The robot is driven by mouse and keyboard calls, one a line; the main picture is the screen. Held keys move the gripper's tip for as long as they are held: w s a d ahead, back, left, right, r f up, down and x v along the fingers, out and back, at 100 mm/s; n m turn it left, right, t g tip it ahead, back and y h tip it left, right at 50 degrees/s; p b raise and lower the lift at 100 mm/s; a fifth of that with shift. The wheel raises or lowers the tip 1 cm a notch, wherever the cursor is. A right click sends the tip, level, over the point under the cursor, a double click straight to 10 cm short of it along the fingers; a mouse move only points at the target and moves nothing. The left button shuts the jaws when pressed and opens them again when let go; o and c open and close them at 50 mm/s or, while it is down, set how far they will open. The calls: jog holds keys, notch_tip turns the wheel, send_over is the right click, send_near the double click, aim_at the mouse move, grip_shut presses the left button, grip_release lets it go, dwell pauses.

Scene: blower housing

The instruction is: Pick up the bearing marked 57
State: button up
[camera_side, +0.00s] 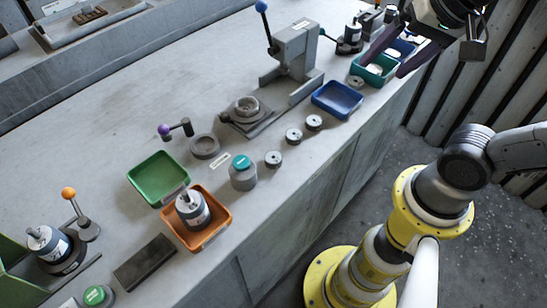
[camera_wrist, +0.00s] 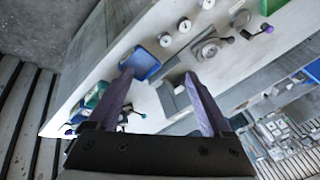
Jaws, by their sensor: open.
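Several small round grey bearings lie on the bench in the side view. Three are near the middle: a right one (camera_side: 314,122), a middle one (camera_side: 293,135) and a left one (camera_side: 273,159). Another bearing (camera_side: 355,82) lies beside the teal tray. No number is legible, so I cannot tell which is marked 57. My gripper (camera_side: 384,68) is open, with its purple fingers above the teal tray at the upper right. In the wrist view my gripper (camera_wrist: 158,74) shows nothing held; bearings (camera_wrist: 165,40) lie beyond the fingertips.
An empty blue tray (camera_side: 337,99) lies between my gripper and the middle bearings. The teal tray (camera_side: 376,80) holds something pale. A grey lever press (camera_side: 294,55) stands behind. Green (camera_side: 158,180) and orange (camera_side: 225,220) trays are further left. The bench front is clear.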

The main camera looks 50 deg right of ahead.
jog(key=w+a+m+g, duration=0.1)
jog(key=w+a+m, duration=0.1)
jog(key=w+m, duration=0.2)
jog(key=m+g, duration=0.3)
jog(key=g, duration=0.1)
send_over(274, 157)
notch_tip(274, 157, down, 8)
notch_tip(274, 157, down, 13)
grip_shut()
